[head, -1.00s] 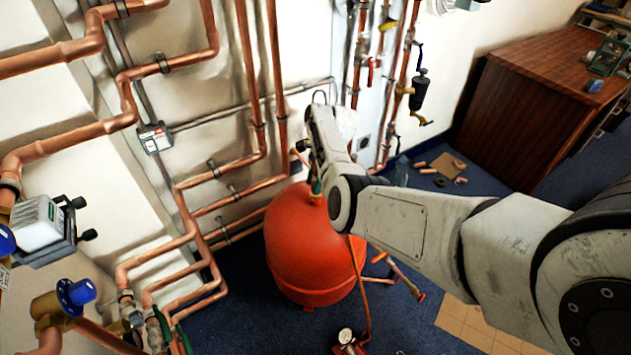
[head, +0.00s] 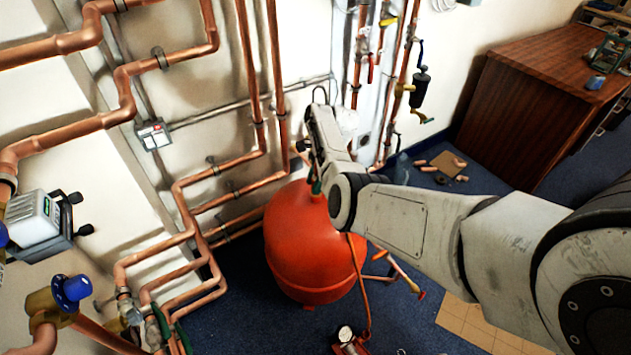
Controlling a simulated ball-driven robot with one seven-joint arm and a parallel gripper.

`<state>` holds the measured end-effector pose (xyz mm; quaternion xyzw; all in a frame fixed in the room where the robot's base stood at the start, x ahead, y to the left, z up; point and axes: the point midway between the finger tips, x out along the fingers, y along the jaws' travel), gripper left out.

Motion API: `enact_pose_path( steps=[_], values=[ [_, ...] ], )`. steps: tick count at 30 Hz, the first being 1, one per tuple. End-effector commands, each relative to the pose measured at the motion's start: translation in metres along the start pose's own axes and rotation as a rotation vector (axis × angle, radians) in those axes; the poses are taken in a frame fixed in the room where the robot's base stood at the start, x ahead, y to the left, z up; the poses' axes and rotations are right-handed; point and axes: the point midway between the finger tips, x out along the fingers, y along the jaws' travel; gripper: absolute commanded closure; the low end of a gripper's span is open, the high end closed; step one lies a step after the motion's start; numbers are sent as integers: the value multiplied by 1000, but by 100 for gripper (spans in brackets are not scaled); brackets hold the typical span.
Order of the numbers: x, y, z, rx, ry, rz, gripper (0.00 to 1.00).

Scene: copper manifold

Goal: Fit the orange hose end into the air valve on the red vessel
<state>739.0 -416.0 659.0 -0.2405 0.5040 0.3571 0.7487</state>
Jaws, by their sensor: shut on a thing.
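The red vessel (head: 312,245) stands on the blue carpet at the middle of the head view. My gripper (head: 314,183) points down at the top of the vessel, and my arm covers part of the vessel's right side. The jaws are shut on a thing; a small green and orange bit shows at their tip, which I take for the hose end. The orange hose (head: 362,285) runs down the vessel's right side to a small pump with a gauge (head: 346,336) on the floor. The air valve is hidden by my gripper or too small to tell, so I cannot tell whether the hose end touches it.
Copper pipes (head: 190,230) run along the wall left of and behind the vessel. A brown wooden cabinet (head: 530,110) stands at the back right. Small copper pieces and a brown pad (head: 450,163) lie on the carpet. Cardboard-coloured tiles (head: 475,325) lie at the front right.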

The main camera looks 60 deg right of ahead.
Motion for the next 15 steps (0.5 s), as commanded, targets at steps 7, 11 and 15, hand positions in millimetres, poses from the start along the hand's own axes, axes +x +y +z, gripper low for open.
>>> enact_pose_path(
  steps=[7,11,15],
  values=[
    [0,0,0,0,0,0,48],
    [0,0,0,0,0,0,37],
    [0,0,0,0,0,0,37]
  ],
)
